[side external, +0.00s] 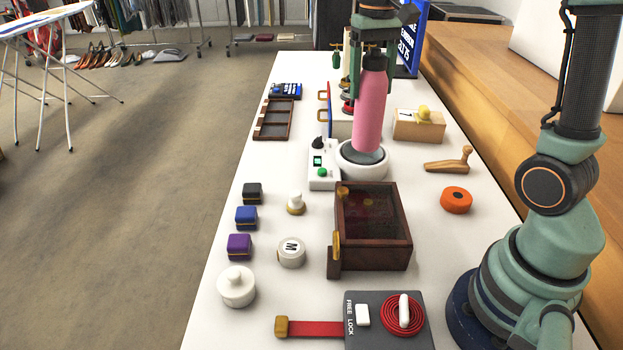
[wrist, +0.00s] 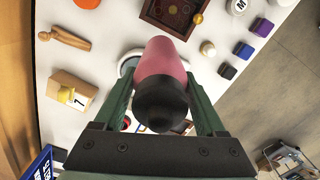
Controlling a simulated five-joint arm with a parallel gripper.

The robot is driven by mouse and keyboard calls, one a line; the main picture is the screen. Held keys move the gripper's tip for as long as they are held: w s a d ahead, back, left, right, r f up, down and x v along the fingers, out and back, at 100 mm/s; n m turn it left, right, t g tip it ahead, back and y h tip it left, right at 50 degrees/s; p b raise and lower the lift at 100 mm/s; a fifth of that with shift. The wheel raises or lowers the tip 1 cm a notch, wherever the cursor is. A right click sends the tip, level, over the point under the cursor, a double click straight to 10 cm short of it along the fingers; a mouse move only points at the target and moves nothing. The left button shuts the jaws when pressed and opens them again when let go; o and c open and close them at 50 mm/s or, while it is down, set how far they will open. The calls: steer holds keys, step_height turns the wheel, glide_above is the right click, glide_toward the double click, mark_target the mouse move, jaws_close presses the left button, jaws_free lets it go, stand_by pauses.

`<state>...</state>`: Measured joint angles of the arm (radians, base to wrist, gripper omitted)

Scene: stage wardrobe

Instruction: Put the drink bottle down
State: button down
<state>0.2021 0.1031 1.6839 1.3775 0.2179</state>
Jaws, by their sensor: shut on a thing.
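The drink bottle (side external: 368,112) is pink with a dark cap. It stands nearly upright in the side external view, its lower end at a white round stand with a dark top (side external: 362,160). I cannot tell whether its base touches that stand. My gripper (side external: 372,70) is above and around the bottle's upper part, its green fingers shut on it. In the wrist view the bottle (wrist: 163,72) points away between my two fingers (wrist: 160,100), cap toward the camera. The bottle hides part of the stand there.
A white device with a green button (side external: 322,168) stands left of the round stand. A dark wooden box (side external: 372,235) is in front.

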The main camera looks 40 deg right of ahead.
mark_target(373, 54)
steer(key=f+n, duration=0.2)
steer(key=n, duration=0.1)
steer(key=s+f+n, duration=0.1)
steer(key=shift+a+f, duration=0.1)
steer(key=shift+a, duration=0.25)
steer(key=shift+a+f+n, duration=0.1)
steer(key=shift+a+n, duration=0.2)
steer(key=shift+n, duration=0.1)
steer(key=a, duration=0.6)
steer(key=d+r+n, duration=0.2)
steer(key=w+d+r+n, duration=0.1)
steer(key=d+r+n, duration=0.1)
steer(key=d+r, duration=0.1)
steer(key=d+r+n, duration=0.2)
steer(key=r, duration=0.1)
steer(key=shift+w+d+r+n, duration=0.15)
steer(key=shift+w+d+n, duration=0.15)
steer(key=shift+w+d, duration=0.1)
step_height(373, 54, down, 20)
steer(key=shift+r, duration=0.15)
jaws_free()
